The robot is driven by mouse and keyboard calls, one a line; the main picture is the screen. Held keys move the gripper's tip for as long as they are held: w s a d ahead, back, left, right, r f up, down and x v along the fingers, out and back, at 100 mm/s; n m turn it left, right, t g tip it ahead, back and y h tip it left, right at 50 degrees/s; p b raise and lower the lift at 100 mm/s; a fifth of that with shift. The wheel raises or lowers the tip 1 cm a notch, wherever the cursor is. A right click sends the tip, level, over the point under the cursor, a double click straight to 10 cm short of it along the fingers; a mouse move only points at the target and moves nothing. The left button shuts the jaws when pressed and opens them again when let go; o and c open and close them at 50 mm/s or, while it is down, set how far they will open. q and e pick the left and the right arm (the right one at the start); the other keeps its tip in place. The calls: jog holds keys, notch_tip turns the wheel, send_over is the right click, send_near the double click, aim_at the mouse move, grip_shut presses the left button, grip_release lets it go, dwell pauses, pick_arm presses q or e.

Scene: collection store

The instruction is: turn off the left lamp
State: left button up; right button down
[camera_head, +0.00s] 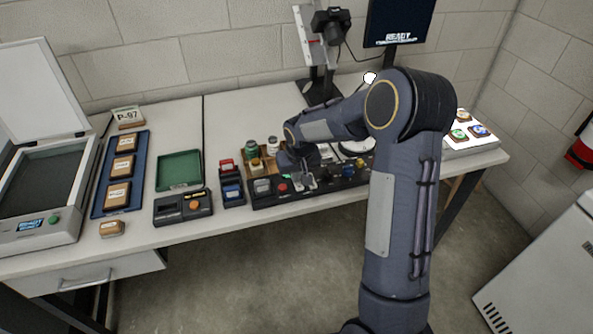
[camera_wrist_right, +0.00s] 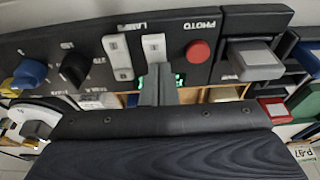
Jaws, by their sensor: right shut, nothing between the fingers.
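On the black control panel (camera_head: 330,193), two pale rocker switches (camera_head: 302,182) sit beside a red button. The right wrist view shows the panel upside down, with the two rockers under the label LAMPS: the one nearer the PHOTO button (camera_wrist_right: 153,46) and the one farther from it (camera_wrist_right: 118,57). My right gripper (camera_wrist_right: 157,80) is shut and empty, its tips at the edge of the rocker nearer PHOTO; I cannot tell whether they touch. A green glow shows beside the tips. A small bright white lamp head (camera_head: 370,77) shows behind my right arm. My left gripper is out of view.
The red button (camera_wrist_right: 198,51) and a grey square key (camera_wrist_right: 254,60) are close to the rocker. Blue and black knobs (camera_wrist_right: 75,68) are on the other side. A wooden tray with jars (camera_head: 262,155) stands behind the panel. A camera stand (camera_head: 322,60) rises at the back.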

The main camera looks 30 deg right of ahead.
aim_at(298, 186)
jog(key=shift+s, duration=0.15)
jog(key=shift+s+a+b, duration=0.2)
jog(key=shift+s+b, duration=0.15)
jog(key=shift+s, duration=0.35)
jog(key=shift+r, duration=0.1)
jog(key=p+v, duration=0.3)
jog(key=v, duration=0.1)
jog(key=shift+w+d+r, duration=0.1)
jog(key=shift+w+d, duration=0.05)
jog(key=shift+w, duration=0.2)
jog(key=s+v, duration=0.1)
jog(key=v, duration=0.8)
jog(key=shift+r+b, duration=0.25)
jog(key=shift+b, duration=0.05)
